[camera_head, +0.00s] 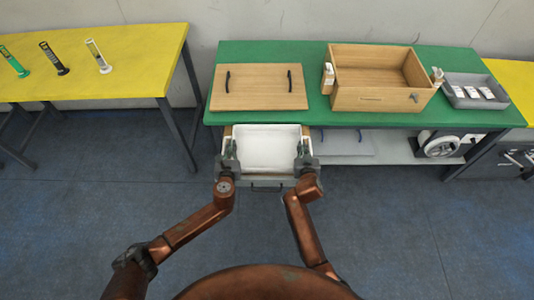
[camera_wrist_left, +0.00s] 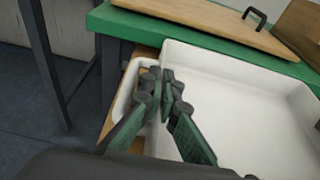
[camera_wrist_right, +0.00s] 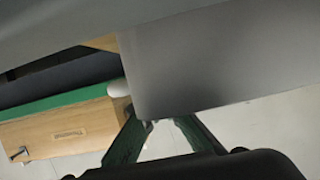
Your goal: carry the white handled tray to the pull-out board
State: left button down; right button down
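The white handled tray (camera_head: 268,150) is level and empty. It is over the pull-out board (camera_head: 228,130), whose wooden edge shows beside the tray in the left wrist view (camera_wrist_left: 108,125). I cannot tell whether the tray touches the board. My left gripper (camera_head: 231,150) is at the tray's left end, its fingertips closed together on the handle bar in the left wrist view (camera_wrist_left: 166,82). My right gripper (camera_head: 304,150) is at the right end. In the right wrist view its fingertips (camera_wrist_right: 158,122) nearly meet at the edge of a large grey surface, probably the tray; the grip is partly hidden.
The green table (camera_head: 310,112) is just beyond the tray. On it are a wooden board with two dark handles (camera_head: 260,88), an open wooden box (camera_head: 380,75) and a grey tray (camera_head: 476,92). A yellow table (camera_head: 120,60) stands left. The floor around me is clear.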

pick_arm(q)
jog(key=c, duration=2.2)
grip_release()
pick_arm(e)
jog(key=c, duration=2.2)
grip_release()
pick_arm(q)
jog(key=shift+o, duration=0.2)
jog(key=shift+s, duration=0.15)
pick_arm(e)
jog(key=shift+o, duration=0.2)
pick_arm(q)
jog(key=v, duration=0.7)
jog(key=shift+s+r, duration=0.15)
jog(key=shift+s, duration=0.1)
pick_arm(e)
jog(key=v, duration=0.7)
jog(key=shift+s+r, duration=0.1)
jog(key=shift+s, duration=0.15)
